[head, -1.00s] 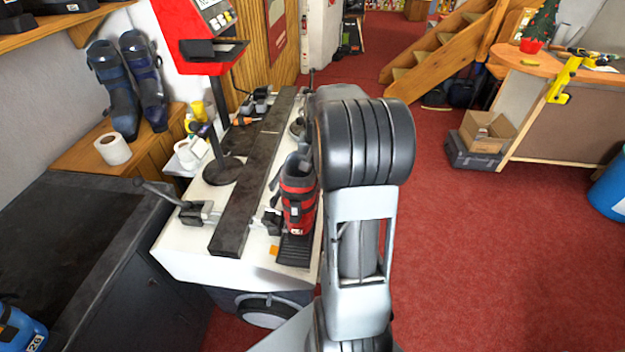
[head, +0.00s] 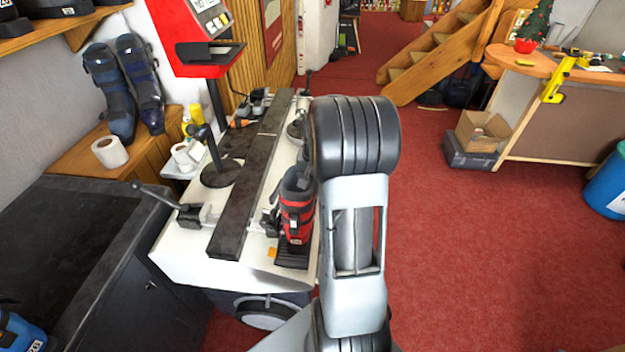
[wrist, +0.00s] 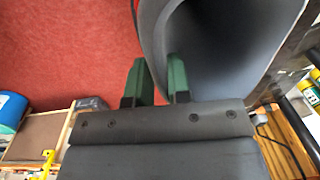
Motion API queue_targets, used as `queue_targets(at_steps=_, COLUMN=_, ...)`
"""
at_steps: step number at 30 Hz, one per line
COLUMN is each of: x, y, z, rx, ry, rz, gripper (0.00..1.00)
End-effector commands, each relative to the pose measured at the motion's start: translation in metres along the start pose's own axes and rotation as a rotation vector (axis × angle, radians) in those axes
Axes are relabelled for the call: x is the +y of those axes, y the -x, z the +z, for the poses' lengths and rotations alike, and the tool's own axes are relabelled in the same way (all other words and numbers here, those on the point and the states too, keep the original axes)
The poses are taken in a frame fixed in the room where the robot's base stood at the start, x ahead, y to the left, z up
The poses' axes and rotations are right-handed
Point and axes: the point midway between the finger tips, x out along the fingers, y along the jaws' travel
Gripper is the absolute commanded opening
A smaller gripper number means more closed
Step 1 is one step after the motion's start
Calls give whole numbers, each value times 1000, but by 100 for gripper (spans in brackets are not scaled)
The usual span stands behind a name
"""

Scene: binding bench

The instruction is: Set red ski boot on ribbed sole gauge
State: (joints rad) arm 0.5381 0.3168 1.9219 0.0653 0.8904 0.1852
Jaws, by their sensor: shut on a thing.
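The red and black ski boot (head: 296,215) stands upright at the right side of the white bench, over the black ribbed sole gauge (head: 292,259). The gauge's near ribs show bare in front of the boot. I cannot tell whether the sole touches the gauge. In the wrist view, the two green fingertips of my gripper (wrist: 157,80) are shut on the wall of the boot's grey cuff (wrist: 225,45), one finger inside and one outside. In the head view my own arm hides the gripper and stands just right of the boot.
A long dark bar (head: 245,190) runs along the bench (head: 185,255) left of the boot, with a lever clamp (head: 188,212) beyond it. A red display stand (head: 190,50) rises at the back left. Open red carpet (head: 480,250) lies to the right.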

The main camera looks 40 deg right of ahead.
Motion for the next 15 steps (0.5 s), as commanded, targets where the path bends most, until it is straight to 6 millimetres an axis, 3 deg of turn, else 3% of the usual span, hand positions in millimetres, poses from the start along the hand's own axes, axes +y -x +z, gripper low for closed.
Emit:
queue_targets(at_steps=9, x=0, y=-1, z=0, rx=-1, ry=0, rz=0, gripper=44)
queue_targets(at_steps=15, x=0, y=-1, z=0, rx=0, ry=0, rz=0, gripper=44)
